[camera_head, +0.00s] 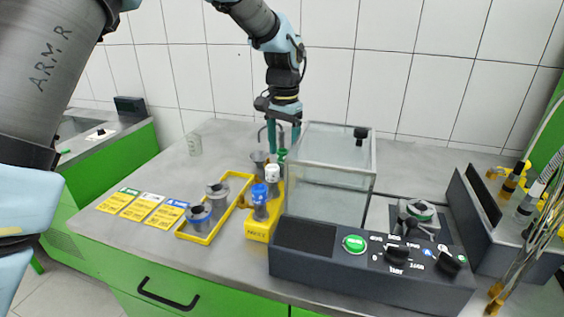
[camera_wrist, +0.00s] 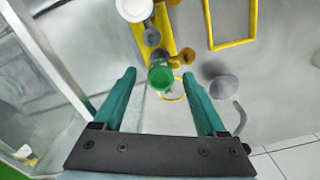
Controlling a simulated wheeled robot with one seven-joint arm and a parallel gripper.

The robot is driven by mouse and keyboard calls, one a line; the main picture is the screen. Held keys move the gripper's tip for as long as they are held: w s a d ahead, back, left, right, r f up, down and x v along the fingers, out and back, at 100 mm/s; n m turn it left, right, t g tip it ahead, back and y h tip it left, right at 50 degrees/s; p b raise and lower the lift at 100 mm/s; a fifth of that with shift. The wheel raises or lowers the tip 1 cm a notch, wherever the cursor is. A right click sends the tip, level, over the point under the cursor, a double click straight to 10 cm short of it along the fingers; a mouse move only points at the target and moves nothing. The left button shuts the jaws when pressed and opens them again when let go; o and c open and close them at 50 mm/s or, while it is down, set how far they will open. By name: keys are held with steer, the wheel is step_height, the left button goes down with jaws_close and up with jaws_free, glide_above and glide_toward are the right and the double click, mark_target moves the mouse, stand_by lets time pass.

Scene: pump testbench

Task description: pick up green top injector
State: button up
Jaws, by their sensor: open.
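The green top injector (camera_head: 282,155) stands at the far end of the yellow nest holder (camera_head: 257,231), behind the white top injector (camera_head: 272,173) and the blue top injector (camera_head: 259,194). My gripper (camera_head: 283,144) points down over the green top, with its teal fingers apart. In the wrist view the green top (camera_wrist: 161,76) shows between the two fingertips, with a gap on each side and nothing held. The white top (camera_wrist: 134,9) is at the top edge of that view. The green injector's body is mostly hidden below its top.
A clear glass box (camera_head: 330,165) stands close to the right of my gripper. A grey cup (camera_head: 258,160) sits just left of the holder, also in the wrist view (camera_wrist: 223,88). A yellow tray (camera_head: 205,239) with grey vessels lies left. The bench's far left is mostly clear.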

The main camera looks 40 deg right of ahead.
steer(key=shift+f, duration=0.75)
steer(key=shift+c, duration=0.2)
jaws_close()
